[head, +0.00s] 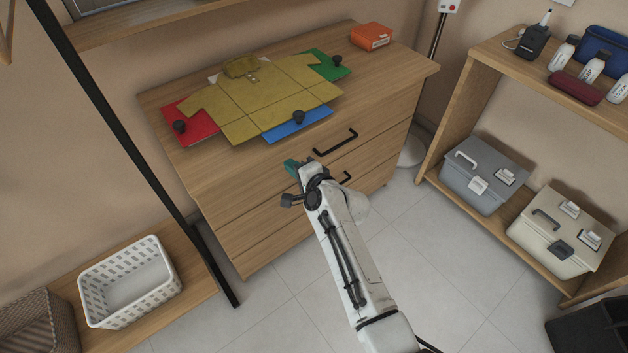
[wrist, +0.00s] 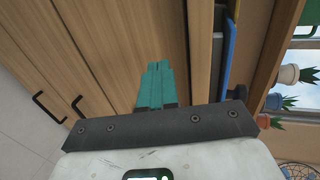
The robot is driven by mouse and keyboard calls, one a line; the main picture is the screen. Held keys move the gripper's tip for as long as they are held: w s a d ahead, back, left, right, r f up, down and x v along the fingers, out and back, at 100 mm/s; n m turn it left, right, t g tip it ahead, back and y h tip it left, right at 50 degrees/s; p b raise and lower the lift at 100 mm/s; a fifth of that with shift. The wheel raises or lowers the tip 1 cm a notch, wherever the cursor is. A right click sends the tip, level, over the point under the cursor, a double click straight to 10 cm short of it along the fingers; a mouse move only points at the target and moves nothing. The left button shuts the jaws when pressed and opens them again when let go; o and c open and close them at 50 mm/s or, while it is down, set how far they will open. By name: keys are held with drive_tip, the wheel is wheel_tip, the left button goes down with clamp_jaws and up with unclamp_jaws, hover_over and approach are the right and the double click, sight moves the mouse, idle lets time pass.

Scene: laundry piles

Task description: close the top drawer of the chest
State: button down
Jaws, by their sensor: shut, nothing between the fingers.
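The wooden chest (head: 400,68) stands against the wall. Its top drawer (head: 378,118) carries a black bar handle (head: 335,143), and its front looks flush with the chest, with no open gap visible. The handle also shows at the left in the wrist view (wrist: 77,107). My gripper (head: 291,165) is in front of the drawer fronts, left of the handle. Its teal fingers (wrist: 158,82) are shut together with nothing between them and point at the wooden front. I cannot tell whether the fingertips touch it. My gripper partly hides the lower drawers.
A mustard shirt (head: 262,92) lies on coloured folding boards on the chest, beside an orange box (head: 372,36). A shelf with grey (head: 484,172) and cream (head: 560,226) cases stands right. A white basket (head: 130,283) is left. The tiled floor before the chest is clear.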

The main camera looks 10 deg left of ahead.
drive_tip(key=p+v, duration=0.2)
drive_tip(key=v, duration=0.6)
drive_tip(key=shift+s+d, duration=0.25)
drive_tip(key=shift+d, duration=0.05)
drive_tip(key=shift+r, duration=0.1)
drive_tip(key=s+d+f+n+g+h+p, duration=0.1)
drive_tip(key=s+d+n+g+h+p, duration=0.2)
drive_tip(key=s+d, duration=1)
drive_tip(key=s+d+f+n+g+h+p, duration=0.25)
drive_tip(key=s+d+n+h, duration=0.2)
drive_tip(key=s+d, duration=0.9)
drive_tip(key=s+d+r+g+h, duration=0.1)
drive_tip(key=s+d+r+g, duration=0.1)
drive_tip(key=s+d, duration=0.2)
drive_tip(key=s+d+r+n+g+h, duration=0.1)
drive_tip(key=s+d+r+g+h, duration=0.1)
drive_tip(key=s, duration=0.6)
drive_tip(key=shift+s+d+r, duration=0.35)
drive_tip(key=shift+d+r, duration=0.1)
drive_tip(key=shift+d, duration=0.45)
